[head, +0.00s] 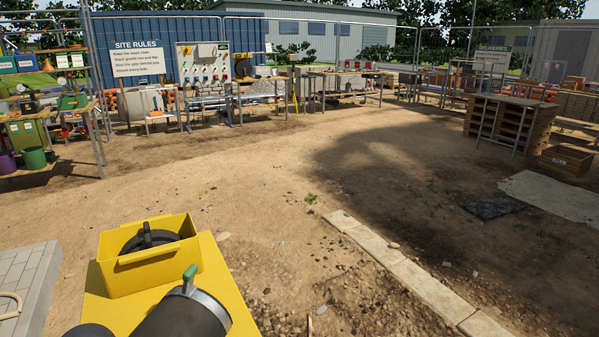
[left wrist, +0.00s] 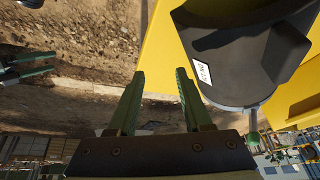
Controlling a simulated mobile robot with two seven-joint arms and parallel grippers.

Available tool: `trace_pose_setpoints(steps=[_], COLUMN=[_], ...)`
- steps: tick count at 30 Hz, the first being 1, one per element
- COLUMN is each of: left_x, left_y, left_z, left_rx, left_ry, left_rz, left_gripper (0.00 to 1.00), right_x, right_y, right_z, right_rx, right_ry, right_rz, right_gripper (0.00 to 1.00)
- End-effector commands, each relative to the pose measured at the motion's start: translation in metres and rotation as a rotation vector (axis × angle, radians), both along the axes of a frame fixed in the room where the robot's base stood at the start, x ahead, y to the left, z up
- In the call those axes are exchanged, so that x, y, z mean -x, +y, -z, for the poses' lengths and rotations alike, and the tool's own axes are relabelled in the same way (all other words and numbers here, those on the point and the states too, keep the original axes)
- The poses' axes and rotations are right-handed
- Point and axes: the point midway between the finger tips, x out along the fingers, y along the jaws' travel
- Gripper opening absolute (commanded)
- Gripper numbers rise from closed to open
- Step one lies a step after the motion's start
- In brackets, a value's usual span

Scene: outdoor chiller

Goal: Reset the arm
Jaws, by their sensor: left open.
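My left gripper (left wrist: 158,85) shows in the left wrist view. Neither gripper can be made out in the head view. A dark grey cylinder (head: 182,317) with a green-tipped handle (head: 190,273) is at the bottom of the head view. In the left wrist view the cylinder (left wrist: 238,60) has a white label and is beside the left gripper, apart from its fingers.
A yellow open box (head: 150,270) holding a dark round object is at lower left. Pale paving (head: 30,280) lies left of it, and a stone kerb (head: 400,268) runs right. Bare dirt ahead is clear.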

Motion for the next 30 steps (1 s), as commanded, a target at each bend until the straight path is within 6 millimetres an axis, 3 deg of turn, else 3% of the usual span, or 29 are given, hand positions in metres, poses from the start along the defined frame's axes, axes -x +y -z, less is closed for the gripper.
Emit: trace_pose_setpoints(steps=[3,9,14,22,24,30], left_x=[0.019,0.053,0.086,0.151,0.135,0.113], left_y=[-0.027,-0.040,-0.029,0.005,0.000,-0.015], left_z=[0.029,0.066,0.091,0.122,0.126,0.147], left_rx=[0.055,0.092,0.068,-0.043,-0.018,0.058], left_ry=[-0.008,-0.012,0.021,0.119,0.065,-0.057], left_rz=[-0.004,-0.114,-0.245,-0.446,-0.425,-0.406], left_gripper=[0.49,0.49,0.49,0.49,0.49,0.49], right_x=[0.000,0.000,0.000,0.000,-0.001,-0.001], right_y=[0.000,0.000,0.000,0.000,0.000,0.000], right_z=[0.000,0.000,0.000,-0.001,-0.009,-0.024], right_rx=[0.000,0.000,0.000,0.000,0.000,0.000], right_ry=[0.000,-0.001,-0.001,-0.001,0.000,-0.001], right_rz=[0.000,0.000,0.000,0.000,0.000,0.000], right_gripper=[0.87,0.87,0.87,0.87,0.87,0.87])
